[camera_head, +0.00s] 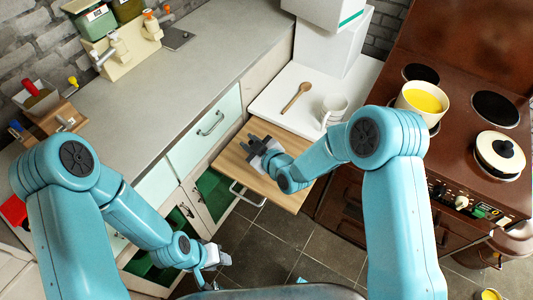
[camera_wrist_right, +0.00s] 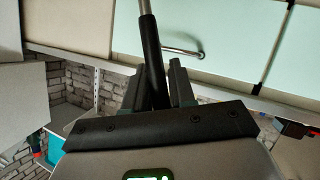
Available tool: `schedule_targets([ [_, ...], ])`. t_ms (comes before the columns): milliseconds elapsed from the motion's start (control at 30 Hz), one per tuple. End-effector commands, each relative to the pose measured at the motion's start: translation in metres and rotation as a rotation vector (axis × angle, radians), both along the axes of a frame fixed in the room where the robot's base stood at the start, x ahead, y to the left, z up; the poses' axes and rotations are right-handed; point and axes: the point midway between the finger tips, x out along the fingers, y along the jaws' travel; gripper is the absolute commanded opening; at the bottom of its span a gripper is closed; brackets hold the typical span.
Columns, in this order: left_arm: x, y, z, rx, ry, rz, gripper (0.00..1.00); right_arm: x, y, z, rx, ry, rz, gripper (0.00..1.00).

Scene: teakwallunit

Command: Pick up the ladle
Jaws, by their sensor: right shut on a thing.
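My right gripper (camera_head: 252,142) is over the wooden pull-out board (camera_head: 290,165) in front of the counter. In the right wrist view the gripper (camera_wrist_right: 160,92) is shut on the black handle of the ladle (camera_wrist_right: 151,55). The handle stands up between the two fingers, and a thin metal shaft runs from it out of the top of that view. The ladle's bowl is out of sight there, and I cannot make out the ladle in the head view. My left gripper (camera_head: 214,262) hangs low at the front, away from the counter; its jaws are too small to read.
A wooden spoon (camera_head: 296,98) and a white mug (camera_head: 334,112) are on the white surface behind the board. A pot with yellow contents (camera_head: 423,103) and a lidded pot (camera_head: 498,155) stand on the brown stove (camera_head: 460,130). The grey counter (camera_head: 150,105) is mostly clear.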

Motion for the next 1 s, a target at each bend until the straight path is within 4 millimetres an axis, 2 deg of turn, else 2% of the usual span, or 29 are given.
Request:
schedule_targets([
  [167,0.0,0.0,0.0,0.0,0.0,0.0,0.42,0.001,0.0,0.002,0.0,-0.002,0.0,0.0],
  [367,0.0,0.0,-0.005,0.0,0.0,0.0,0.42,0.001,0.0,0.024,0.0,-0.006,0.001,0.0],
  [467,0.0,0.0,-0.009,0.0,0.0,0.0,0.42,0.002,0.0,0.05,0.003,-0.011,-0.001,0.0],
  [600,0.0,0.0,-0.017,0.0,0.0,0.0,0.42,0.001,0.0,0.097,0.003,-0.012,-0.001,0.0],
  [800,0.0,0.0,-0.023,0.0,0.0,0.0,0.42,0.0,0.0,0.155,0.003,-0.009,-0.001,0.0],
  [1000,0.0,0.0,-0.026,0.0,0.0,0.0,0.42,0.001,0.0,0.19,0.002,-0.006,0.0,0.0],
])
